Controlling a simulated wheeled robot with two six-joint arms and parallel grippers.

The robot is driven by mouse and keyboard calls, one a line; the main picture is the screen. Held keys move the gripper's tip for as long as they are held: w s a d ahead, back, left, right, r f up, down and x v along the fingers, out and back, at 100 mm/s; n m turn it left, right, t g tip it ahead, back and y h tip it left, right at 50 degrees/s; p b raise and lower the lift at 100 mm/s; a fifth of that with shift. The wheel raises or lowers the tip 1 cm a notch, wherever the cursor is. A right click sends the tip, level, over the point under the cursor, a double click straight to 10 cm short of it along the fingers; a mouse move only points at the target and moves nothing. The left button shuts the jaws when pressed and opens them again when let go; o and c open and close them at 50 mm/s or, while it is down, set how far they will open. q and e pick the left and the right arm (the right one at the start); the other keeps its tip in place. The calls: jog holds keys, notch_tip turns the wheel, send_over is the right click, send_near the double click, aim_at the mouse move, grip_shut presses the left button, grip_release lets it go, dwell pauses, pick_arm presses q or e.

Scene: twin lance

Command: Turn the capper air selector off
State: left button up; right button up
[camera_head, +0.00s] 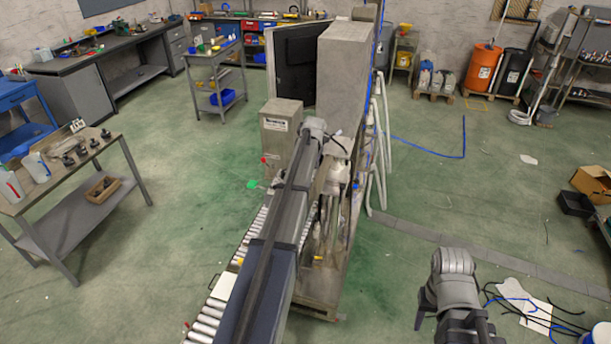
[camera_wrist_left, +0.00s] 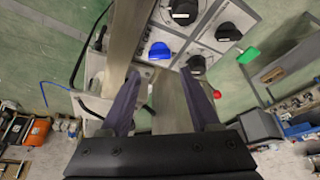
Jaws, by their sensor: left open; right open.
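In the left wrist view a light panel carries several black selector knobs, one at the top (camera_wrist_left: 184,11), one at the right (camera_wrist_left: 228,32) and one lower (camera_wrist_left: 197,64), plus a blue knob (camera_wrist_left: 160,51). The labels are too small to read, so I cannot tell which is the capper air selector. My left gripper (camera_wrist_left: 160,82) is open and empty, its two purple fingers pointing at the panel, with the blue knob between and beyond the tips. In the head view the left arm hides the panel. My right gripper (camera_head: 450,318) is open at the lower right, away from the machine.
A green handle (camera_wrist_left: 249,55) and a red knob (camera_wrist_left: 216,94) stick out near the panel. The machine's grey cabinet (camera_head: 342,75) and a roller conveyor (camera_head: 210,318) flank the left arm. Cables and a white sheet (camera_head: 535,314) lie on the floor at right. A bench (camera_head: 70,165) stands left.

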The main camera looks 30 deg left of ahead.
pick_arm(q)
jog(key=b+x, duration=0.6)
jog(key=x, duration=0.1)
jog(key=shift+f, duration=0.25)
jog(key=shift+r, duration=0.1)
grip_shut()
